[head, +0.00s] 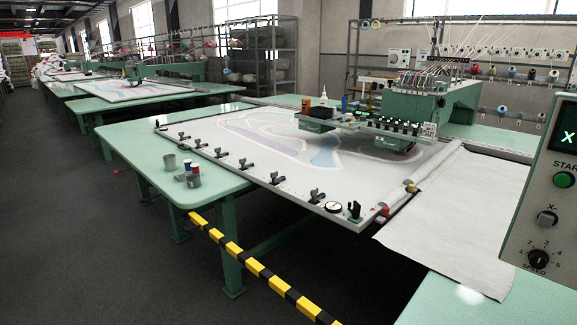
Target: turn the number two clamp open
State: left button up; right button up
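A row of several small dark clamps runs along the near long edge of the white tufting frame (235,172), on the green table (130,150). Among them are a clamp toward the front corner (317,196), one further along (277,178), one near the middle (246,164) and one toward the far end (184,136). No numbers are legible on them, so I cannot tell which is number two. They are too small to tell open from closed. Neither of my grippers is in view.
A round dial gauge (333,207) sits near the frame's front corner. A yellow-black barrier bar (250,267) crosses low in front. A control panel (545,190) stands at right. The dark floor (110,260) at left is mostly clear.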

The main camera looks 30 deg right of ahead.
aim_at(273, 175)
jog(key=i+j+z, duration=0.2)
jog(key=z, duration=0.25)
jog(key=i+j+z, duration=0.5)
jog(key=j+z, duration=0.15)
jog(key=z, duration=0.2)
jog(key=i+j+z, duration=0.15)
jog(key=j+z, duration=0.3)
